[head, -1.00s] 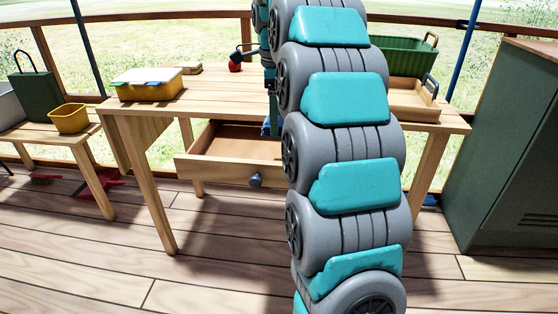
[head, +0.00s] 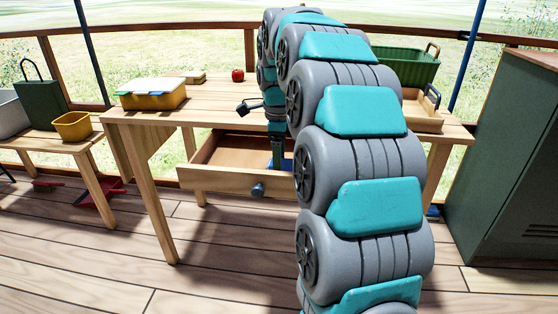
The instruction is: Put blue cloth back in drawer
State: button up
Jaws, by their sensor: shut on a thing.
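The wooden drawer (head: 222,181) under the table is pulled open, with a dark round knob on its front. My gripper (head: 277,158) points down into the right part of the open drawer. It is shut on the blue cloth (head: 270,165), of which only a small bit of blue shows low at the fingertips. My arm hides the rest of the cloth and the drawer's right end. I cannot tell whether the cloth touches the drawer floor. The visible left part of the drawer is empty.
On the table (head: 215,105) are a yellow box with a blue-and-white lid (head: 152,94), a red apple (head: 238,75), a wooden tray (head: 422,112) and a green crate (head: 405,66). A green cabinet (head: 510,150) stands at right. A yellow bin (head: 73,126) sits on the left bench.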

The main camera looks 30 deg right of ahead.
jog(key=shift+f, duration=0.1)
jog(key=o, duration=1.3)
jog(key=shift+r+p, duration=1.3)
jog(key=shift+r, duration=4.9)
jog(key=shift+f, duration=0.1)
jog(key=s+a+f+n, duration=0.4)
jog(key=s+f+n, duration=0.2)
jog(key=s, duration=0.5)
jog(key=s+a+f+n+g, duration=0.1)
jog(key=s+a+f+n, duration=0.4)
jog(key=s+n, duration=0.5)
jog(key=s+a+f+n, duration=0.5)
jog(key=s+f+n, duration=0.3)
jog(key=s, duration=0.5)
jog(key=shift+f+n+g, duration=0.35)
jog(key=shift+n+g, duration=0.05)
